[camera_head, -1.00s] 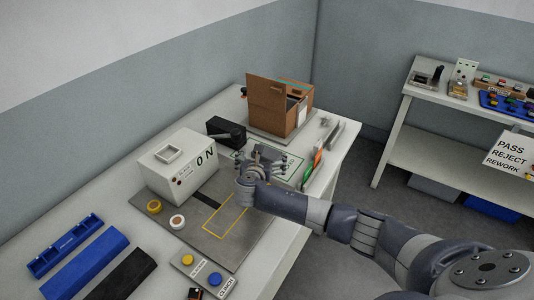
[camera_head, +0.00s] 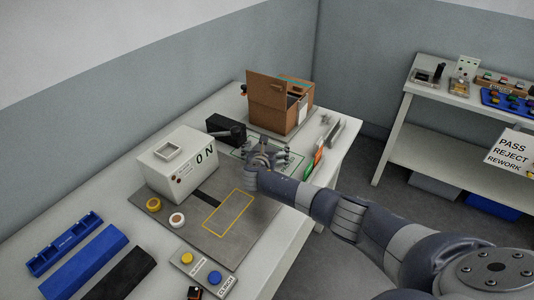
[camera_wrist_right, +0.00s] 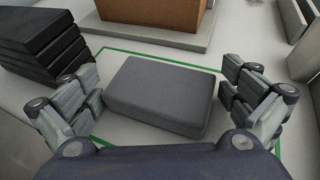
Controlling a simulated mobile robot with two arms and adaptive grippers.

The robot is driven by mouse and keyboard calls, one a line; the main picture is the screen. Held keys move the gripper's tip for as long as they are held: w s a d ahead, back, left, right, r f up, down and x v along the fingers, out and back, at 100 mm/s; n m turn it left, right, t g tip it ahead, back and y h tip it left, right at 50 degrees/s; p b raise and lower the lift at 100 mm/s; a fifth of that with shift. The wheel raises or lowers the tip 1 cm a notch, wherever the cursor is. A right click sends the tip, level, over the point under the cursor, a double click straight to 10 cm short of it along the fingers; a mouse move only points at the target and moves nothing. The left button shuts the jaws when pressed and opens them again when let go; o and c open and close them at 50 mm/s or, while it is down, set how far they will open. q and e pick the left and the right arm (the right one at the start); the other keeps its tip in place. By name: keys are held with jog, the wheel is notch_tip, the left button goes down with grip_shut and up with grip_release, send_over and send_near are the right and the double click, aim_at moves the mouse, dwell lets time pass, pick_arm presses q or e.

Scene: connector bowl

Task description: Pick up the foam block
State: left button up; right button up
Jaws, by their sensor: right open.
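The foam block (camera_wrist_right: 162,94) is a dark grey rounded slab, lying flat inside a green outline in the right wrist view. My right gripper (camera_wrist_right: 158,82) is open, with one finger on each side of the block and a visible gap to each. Nothing is held. In the head view my right gripper (camera_head: 270,154) is over the green-outlined area of the bench, and its hand hides most or all of the block. My left gripper is not in view.
A black stack (camera_wrist_right: 42,42) stands close to the left finger. A brown cardboard box (camera_head: 268,112) stands beyond on a grey plate. A white machine (camera_head: 178,163) is to the left. Upright coloured cards (camera_head: 316,160) stand near the bench's right edge.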

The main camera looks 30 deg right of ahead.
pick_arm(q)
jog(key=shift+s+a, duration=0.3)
pick_arm(e)
jog(key=c, duration=0.5)
